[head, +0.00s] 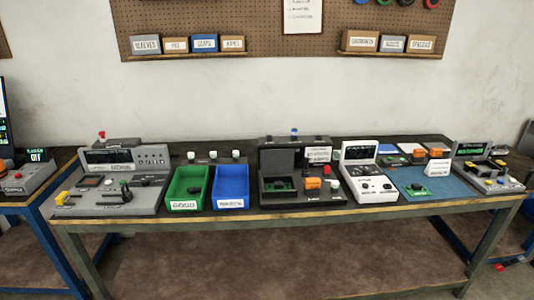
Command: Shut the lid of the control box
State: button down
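A dark grey box (288,199), which looks like the control box, stands on the bench right of the blue bin in the head view. Its lid (283,161) is raised at the back of its left part. A green board shows inside the open part. My gripper is not in view.
The bench (300,213) also carries a grey console (112,190), a green bin (187,188), a blue bin (231,187), a white device (368,181) and a blue mat (452,187). Floor is open before it.

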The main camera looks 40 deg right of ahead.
aim_at(279, 161)
jog(key=u, duration=0.55)
jog(key=k, duration=1.2)
jog(key=z, duration=0.55)
jog(key=i, duration=1.05)
jog(key=u, duration=0.05)
